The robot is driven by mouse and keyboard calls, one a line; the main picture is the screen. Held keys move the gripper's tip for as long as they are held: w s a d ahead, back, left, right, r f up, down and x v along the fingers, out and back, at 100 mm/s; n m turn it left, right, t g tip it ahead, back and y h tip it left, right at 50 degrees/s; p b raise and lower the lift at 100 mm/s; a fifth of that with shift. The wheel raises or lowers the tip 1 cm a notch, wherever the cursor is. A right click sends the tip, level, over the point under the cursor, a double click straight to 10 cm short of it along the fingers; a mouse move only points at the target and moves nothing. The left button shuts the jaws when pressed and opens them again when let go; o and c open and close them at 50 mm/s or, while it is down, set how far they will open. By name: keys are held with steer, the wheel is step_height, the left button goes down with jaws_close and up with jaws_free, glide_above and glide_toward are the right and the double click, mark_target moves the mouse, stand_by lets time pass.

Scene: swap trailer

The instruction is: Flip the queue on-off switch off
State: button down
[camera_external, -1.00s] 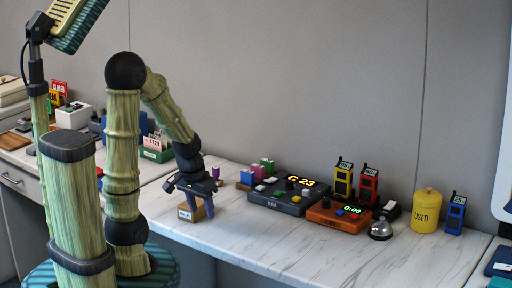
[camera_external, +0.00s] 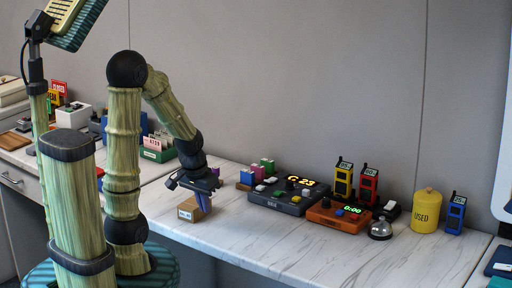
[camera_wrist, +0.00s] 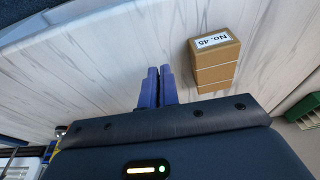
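A dark grey console (camera_external: 268,201) with a lit display reading about "C 23" stands on the white marble counter, right of my gripper. It has small buttons and a dark knob on top. I cannot make out which part is the on-off switch, and its label is too small to read. The console is not in the wrist view. My gripper (camera_external: 205,207) points down over the counter, left of the console and apart from it. In the wrist view its two blue fingers (camera_wrist: 158,87) are together with nothing visible between them.
A cardboard box (camera_external: 188,210) labelled "No. 45" (camera_wrist: 214,72) is close beside my fingers. An orange timer box (camera_external: 325,218), a bell (camera_external: 380,231), a yellow "USED" canister (camera_external: 426,212) and several radios stand farther right. The counter's front strip is clear.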

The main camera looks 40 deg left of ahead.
steer(key=w+d+r+t+p, duration=0.1)
steer(key=w+r+p, duration=0.2)
steer(key=w, duration=1)
steer(key=w+r+t+p, duration=0.1)
steer(key=w+r+p, duration=0.3)
steer(key=w+r, duration=0.5)
steer(key=w, duration=0.3)
steer(key=shift+w+d+r, duration=0.3)
steer(key=shift+w+d, duration=0.1)
steer(key=shift+f, duration=0.1)
glide_above(270, 180)
step_height(270, 180, down, 9)
steer(key=shift+d+f, duration=0.1)
steer(key=shift+d, duration=0.05)
steer(key=f, duration=0.1)
steer(key=s+f, duration=0.1)
steer(key=f, duration=0.1)
steer(key=shift+s, duration=0.1)
steer(key=shift+f, duration=0.25)
steer(key=shift+s, duration=0.1)
steer(key=shift+s+f+b, duration=0.2)
steer(key=shift+f+b, duration=0.1)
steer(key=shift+b, duration=0.1)
